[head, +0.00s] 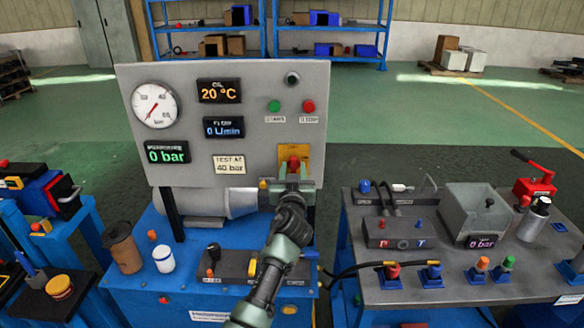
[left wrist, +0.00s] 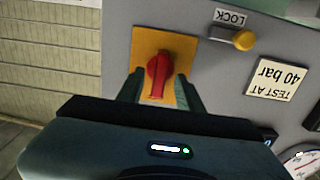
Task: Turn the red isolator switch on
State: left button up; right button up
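The red isolator switch (head: 294,162) sits on a yellow plate (head: 284,151) at the lower right of the grey panel. In the left wrist view its red handle (left wrist: 158,74) looks roughly upright on the plate. My left gripper (head: 291,180) is right in front of the switch. In that wrist view its two fingers stand apart, one on each side of the handle, with yellow plate showing between. I cannot tell whether the fingertips touch the panel. In the head view the gripper hides the lower part of the switch. My right gripper is not in view.
The panel (head: 230,130) carries a gauge, displays and green and red buttons. A blue bench (head: 190,290) with a cup and jar stands below; a second bench with hoses is at right.

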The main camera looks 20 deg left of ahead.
pick_arm(q)
jog(key=shift+s+d, duration=0.1)
jog(key=shift+d, duration=0.05)
jog(key=shift+c, duration=0.9)
jog(key=c, duration=0.6)
grip_shut()
jog(key=shift+m+b, duration=0.35)
jog(key=shift+m, duration=1.15)
jog(key=m, duration=0.3)
jog(key=shift+d, duration=0.1)
jog(key=m, duration=0.6)
jog(key=shift+d, duration=0.1)
jog(key=m+p, duration=0.1)
jog(key=m, duration=0.5)
jog(key=shift+f, duration=0.2)
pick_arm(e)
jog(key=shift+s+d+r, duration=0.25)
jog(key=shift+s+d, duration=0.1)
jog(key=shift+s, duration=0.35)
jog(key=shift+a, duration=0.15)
